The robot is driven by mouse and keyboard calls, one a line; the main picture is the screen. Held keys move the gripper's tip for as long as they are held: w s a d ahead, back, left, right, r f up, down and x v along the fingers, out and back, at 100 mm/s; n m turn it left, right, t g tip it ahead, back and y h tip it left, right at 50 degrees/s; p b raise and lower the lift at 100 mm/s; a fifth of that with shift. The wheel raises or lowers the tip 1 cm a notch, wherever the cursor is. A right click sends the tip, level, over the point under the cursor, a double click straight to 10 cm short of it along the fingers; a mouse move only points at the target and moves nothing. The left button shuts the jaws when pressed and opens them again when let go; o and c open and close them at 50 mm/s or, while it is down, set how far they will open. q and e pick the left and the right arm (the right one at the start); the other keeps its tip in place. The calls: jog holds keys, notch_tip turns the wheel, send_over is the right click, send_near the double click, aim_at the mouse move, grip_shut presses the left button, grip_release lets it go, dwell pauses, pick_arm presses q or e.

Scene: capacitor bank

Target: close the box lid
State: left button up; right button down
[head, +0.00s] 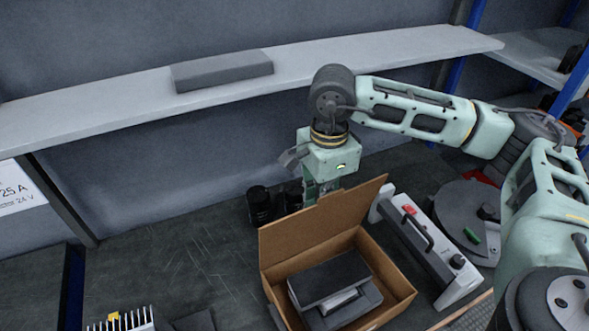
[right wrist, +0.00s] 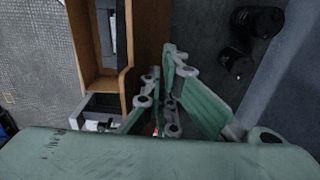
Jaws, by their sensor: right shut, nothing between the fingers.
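An open brown cardboard box (head: 398,305) stands on the dark work surface at the lower middle of the head view. Its lid (head: 322,226) stands raised along the back edge. A dark grey device (head: 335,285) lies inside the box. My right gripper (head: 311,192) points down just behind the lid, and its fingertips are hidden by the lid. In the right wrist view the right gripper (right wrist: 168,88) is shut and empty, close beside the brown lid (right wrist: 151,38); I cannot tell whether it touches. The box (right wrist: 92,60) shows at the left there. My left gripper is not in view.
Black cylinders (head: 260,205) stand behind the box, left of my right gripper. A white unit with a handle (head: 432,250) stands close right of the box, beside a round grey object (head: 470,222). A shelf (head: 330,62) with a grey block (head: 222,71) runs above.

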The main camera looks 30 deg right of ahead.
jog(key=s+b, duration=0.1)
jog(key=s, duration=0.5)
jog(key=shift+s+b, duration=0.35)
jog(key=shift+b, duration=0.05)
dwell(1.4)
